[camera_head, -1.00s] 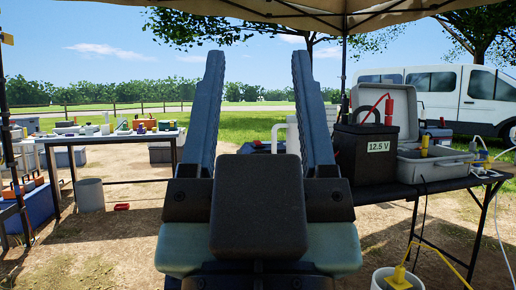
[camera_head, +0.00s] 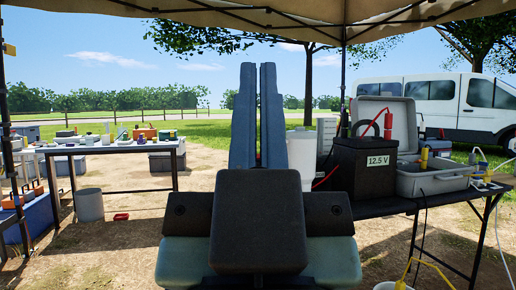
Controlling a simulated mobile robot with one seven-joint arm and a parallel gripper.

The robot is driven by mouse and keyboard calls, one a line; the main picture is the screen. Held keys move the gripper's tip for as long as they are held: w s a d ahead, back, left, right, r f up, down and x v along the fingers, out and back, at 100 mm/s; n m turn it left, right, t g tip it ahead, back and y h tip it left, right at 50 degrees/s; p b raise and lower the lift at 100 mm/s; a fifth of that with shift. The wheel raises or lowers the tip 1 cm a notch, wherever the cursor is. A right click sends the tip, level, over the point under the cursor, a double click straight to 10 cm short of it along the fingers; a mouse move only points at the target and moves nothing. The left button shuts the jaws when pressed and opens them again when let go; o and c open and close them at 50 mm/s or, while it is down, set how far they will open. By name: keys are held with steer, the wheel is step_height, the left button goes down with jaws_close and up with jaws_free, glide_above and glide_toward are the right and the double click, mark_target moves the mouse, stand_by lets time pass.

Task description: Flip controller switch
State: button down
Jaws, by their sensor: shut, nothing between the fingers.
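My gripper (camera_head: 257,70) is in the middle of the head view, pointing up and away. Its two dark fingers stand close together with only a thin gap and hold nothing. A light grey box with slots (camera_head: 327,137), possibly the controller, shows partly behind the battery at the right of the fingers. No switch can be made out on it. The black battery box (camera_head: 362,172) with a "12.5 V" display stands on the table to the right of my gripper. A white cylinder (camera_head: 301,158) stands just right of the fingers.
The black table (camera_head: 390,207) at right carries an open grey case (camera_head: 435,178) with cables. A bucket (camera_head: 395,286) with a yellow cable is below. Another table (camera_head: 125,147) with equipment and a grey bin (camera_head: 89,205) are left. Bare ground lies between.

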step_height(320, 180, up, 46)
steer(key=p, duration=4.4)
steer(key=shift+r+p, duration=0.2)
steer(key=shift+p, duration=0.2)
steer(key=shift+w, duration=0.1)
